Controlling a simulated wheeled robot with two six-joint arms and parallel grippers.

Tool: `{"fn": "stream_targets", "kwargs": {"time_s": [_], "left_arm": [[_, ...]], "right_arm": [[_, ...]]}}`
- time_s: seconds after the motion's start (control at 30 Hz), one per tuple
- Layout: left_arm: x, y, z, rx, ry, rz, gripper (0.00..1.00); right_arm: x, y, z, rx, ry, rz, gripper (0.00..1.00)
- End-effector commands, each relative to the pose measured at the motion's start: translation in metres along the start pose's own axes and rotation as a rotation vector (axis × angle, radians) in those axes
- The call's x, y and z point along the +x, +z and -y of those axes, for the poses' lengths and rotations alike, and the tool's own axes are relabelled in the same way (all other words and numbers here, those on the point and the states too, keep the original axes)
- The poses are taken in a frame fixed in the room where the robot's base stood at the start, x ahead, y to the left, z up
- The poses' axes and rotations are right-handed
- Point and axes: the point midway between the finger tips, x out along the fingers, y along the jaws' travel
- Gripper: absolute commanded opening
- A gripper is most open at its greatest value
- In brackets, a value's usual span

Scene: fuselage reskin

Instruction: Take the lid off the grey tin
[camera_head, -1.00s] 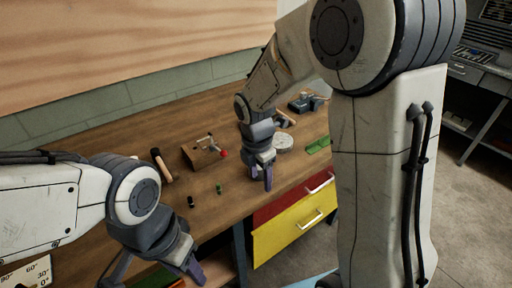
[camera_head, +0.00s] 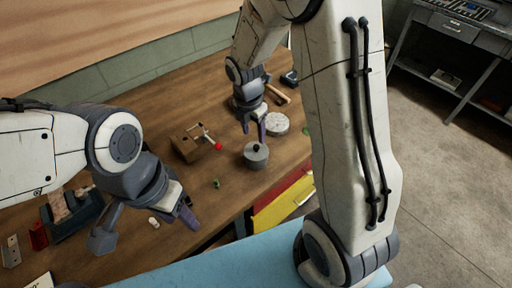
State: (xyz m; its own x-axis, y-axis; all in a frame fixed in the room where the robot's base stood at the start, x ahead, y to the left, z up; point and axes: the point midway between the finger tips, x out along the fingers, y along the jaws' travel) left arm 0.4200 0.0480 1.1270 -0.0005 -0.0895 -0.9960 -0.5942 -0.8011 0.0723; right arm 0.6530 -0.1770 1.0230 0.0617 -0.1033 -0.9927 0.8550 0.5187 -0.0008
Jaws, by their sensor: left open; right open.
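The grey tin (camera_head: 256,159) stands upright on the wooden bench near its front edge. A lid with a dark knob (camera_head: 256,148) sits on top of it. My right gripper (camera_head: 254,133) is open and empty, pointing down just behind the tin, apart from it as far as I can tell. My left gripper (camera_head: 178,215) is open and empty near the front edge of the bench, to the left of the tin.
A wooden block with a red-knobbed clamp (camera_head: 193,146) lies left of the tin. A pale round disc (camera_head: 276,124) and a wooden-handled tool (camera_head: 278,94) lie behind it. A small green piece (camera_head: 216,183) is in front. Yellow drawer (camera_head: 284,208) below the edge.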

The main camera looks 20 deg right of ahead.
Motion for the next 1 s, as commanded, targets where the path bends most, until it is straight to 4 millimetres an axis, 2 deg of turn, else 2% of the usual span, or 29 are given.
{"fn": "stream_targets", "kwargs": {"time_s": [0.27,0.5,0.8,0.87,0.9,0.97,1.0], "left_arm": [[-0.005,0.0,0.0,0.0,0.0,0.0,0.5],[-0.009,-0.001,-0.001,-0.001,0.0,0.0,0.5],[-0.008,-0.001,-0.001,0.0,0.0,0.0,0.5],[-0.008,-0.001,-0.001,0.0,0.0,0.0,0.5],[-0.008,-0.001,-0.001,0.0,0.0,0.0,0.5],[-0.008,-0.001,-0.001,0.0,0.0,0.0,0.5],[-0.008,-0.001,-0.001,0.0,0.0,0.0,0.5]], "right_arm": [[0.024,0.0,0.001,-0.003,-0.004,-0.002,0.59],[0.059,0.003,0.003,0.0,-0.002,-0.001,0.59],[0.064,0.004,0.003,0.0,0.001,0.0,0.59],[0.064,0.004,0.003,0.0,0.001,0.0,0.4],[0.064,0.004,0.003,0.001,0.001,0.0,0.25],[0.064,0.004,0.003,0.001,0.001,0.0,0.02],[0.064,0.004,0.003,0.001,0.001,0.0,0.0]]}}
